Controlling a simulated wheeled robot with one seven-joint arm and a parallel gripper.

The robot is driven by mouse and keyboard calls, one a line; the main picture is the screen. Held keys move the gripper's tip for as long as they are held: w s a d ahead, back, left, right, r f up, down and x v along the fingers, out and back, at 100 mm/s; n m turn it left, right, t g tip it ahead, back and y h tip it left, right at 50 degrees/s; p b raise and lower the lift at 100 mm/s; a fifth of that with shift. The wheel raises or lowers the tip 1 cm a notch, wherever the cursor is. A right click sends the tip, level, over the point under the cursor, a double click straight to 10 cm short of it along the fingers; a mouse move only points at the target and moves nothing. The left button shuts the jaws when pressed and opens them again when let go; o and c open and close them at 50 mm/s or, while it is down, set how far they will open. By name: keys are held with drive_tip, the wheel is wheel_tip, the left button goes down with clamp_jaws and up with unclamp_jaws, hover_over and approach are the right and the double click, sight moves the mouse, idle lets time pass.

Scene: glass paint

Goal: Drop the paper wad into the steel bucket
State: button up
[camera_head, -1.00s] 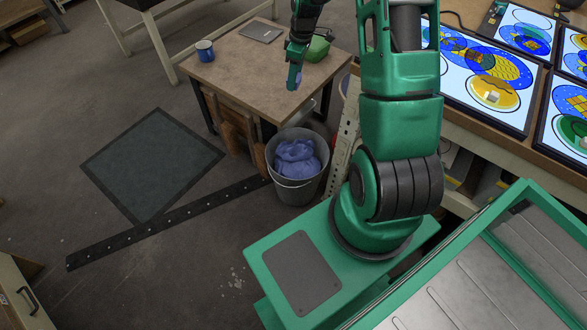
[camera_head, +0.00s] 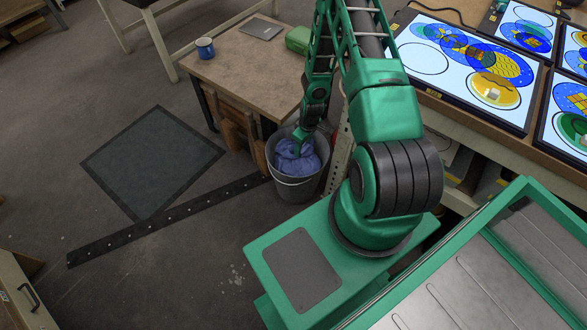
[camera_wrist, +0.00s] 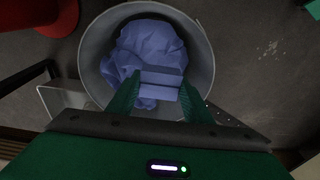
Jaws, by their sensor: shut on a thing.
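The steel bucket (camera_head: 294,188) stands on the floor beside the wooden table. A crumpled blue mass (camera_head: 308,163) lies inside it and also shows in the wrist view (camera_wrist: 140,40). My gripper (camera_head: 297,150) points down at the bucket's mouth. In the wrist view my gripper (camera_wrist: 160,92) is shut on a blue, blocky piece, taken as the paper wad (camera_wrist: 160,78). The wad is seen against the blue mass of nearly the same colour. I cannot tell whether the two touch. The bucket's rim (camera_wrist: 205,50) surrounds the fingertips in the wrist view.
The table (camera_head: 235,75) carries a blue mug (camera_head: 205,48), a grey flat item (camera_head: 260,28) and a green case (camera_head: 298,39). A light bench with glass panels (camera_head: 470,60) stands at the right. A dark mat (camera_head: 152,163) lies on open floor at the left.

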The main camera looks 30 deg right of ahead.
drive_tip(key=shift+f, duration=2.65)
drive_tip(key=o, duration=1.2)
drive_tip(key=r, duration=0.7)
drive_tip(key=s+r, duration=0.1)
drive_tip(key=r, duration=0.2)
drive_tip(key=shift+d+r, duration=0.25)
drive_tip(key=shift+r, duration=0.1)
